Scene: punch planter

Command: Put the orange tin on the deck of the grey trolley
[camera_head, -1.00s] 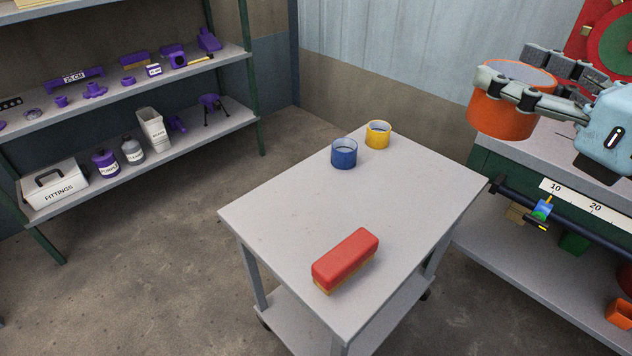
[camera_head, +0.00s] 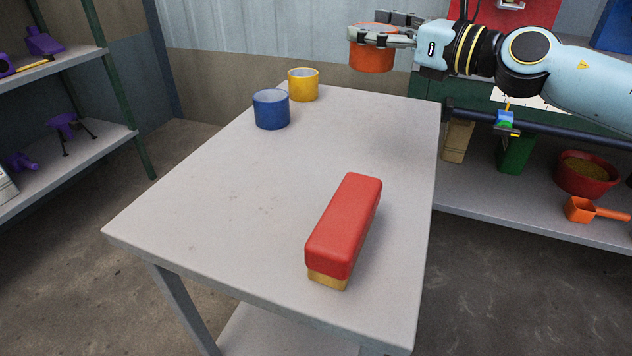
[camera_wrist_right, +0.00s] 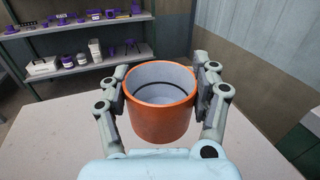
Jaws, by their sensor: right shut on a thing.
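The orange tin (camera_head: 372,58) is an open, round can held up in my right gripper (camera_head: 378,36). In the right wrist view the orange tin (camera_wrist_right: 160,122) sits between the two fingers of my right gripper (camera_wrist_right: 160,90), which touch it on both sides. The tin appears upright, near the far right end of the grey trolley's deck (camera_head: 210,190); in the head view its base is above the deck's far edge. My left gripper is in neither view.
A blue tin (camera_head: 271,110) and a yellow tin (camera_head: 303,85) stand at the deck's far left. A red block-shaped brush (camera_head: 346,222) lies near the front right. The deck's middle is bare. A green bench (camera_head: 480,95) stands right, shelves (camera_head: 80,145) left.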

